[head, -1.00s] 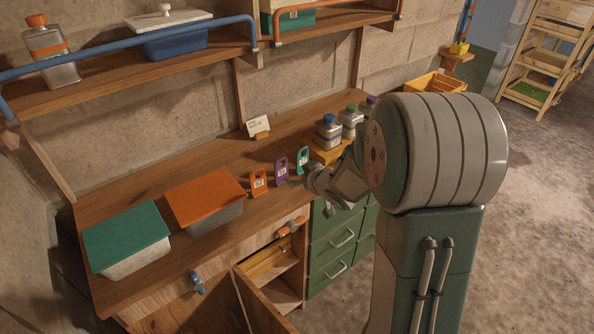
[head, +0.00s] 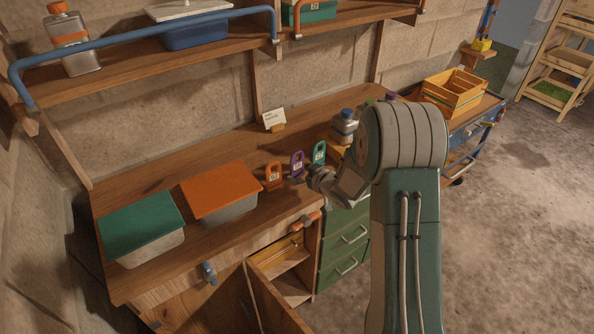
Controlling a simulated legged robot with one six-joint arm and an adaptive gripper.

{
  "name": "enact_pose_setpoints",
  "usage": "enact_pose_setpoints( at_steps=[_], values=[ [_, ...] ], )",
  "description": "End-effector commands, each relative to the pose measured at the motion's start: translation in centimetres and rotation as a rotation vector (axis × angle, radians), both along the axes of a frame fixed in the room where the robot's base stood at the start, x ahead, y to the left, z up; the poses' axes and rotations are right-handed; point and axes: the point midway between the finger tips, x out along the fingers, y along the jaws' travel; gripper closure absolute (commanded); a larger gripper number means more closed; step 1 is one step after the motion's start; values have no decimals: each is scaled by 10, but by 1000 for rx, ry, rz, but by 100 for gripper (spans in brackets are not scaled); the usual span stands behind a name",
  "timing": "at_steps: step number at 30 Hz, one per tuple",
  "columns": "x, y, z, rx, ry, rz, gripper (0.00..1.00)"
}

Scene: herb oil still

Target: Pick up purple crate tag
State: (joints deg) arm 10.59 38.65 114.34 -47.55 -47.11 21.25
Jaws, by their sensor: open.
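The purple crate tag (head: 297,164) stands upright on the wooden bench, between the orange tag (head: 273,177) and the teal tag (head: 319,153). Each tag has a handle-like opening at the top and a pale label. My gripper (head: 314,180) is open at the front edge of the bench, just right of and in front of the purple tag. It appears empty and apart from the tag. My arm hides part of the gripper and the bench behind it.
An orange-lidded bin (head: 219,190) and a green-lidded bin (head: 142,224) stand to the left. A card (head: 274,118) stands behind the tags. A blue-capped bottle (head: 344,127) stands to the right. A cupboard door (head: 275,301) hangs open below. A shelf rail (head: 150,36) runs above.

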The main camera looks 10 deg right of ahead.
Motion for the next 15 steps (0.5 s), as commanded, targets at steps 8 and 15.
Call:
enact_pose_setpoints(
  at_steps=[8,15],
  values=[
    [21,11,-10,0,0,0,0],
    [21,11,-10,0,0,-1,31]
  ],
)
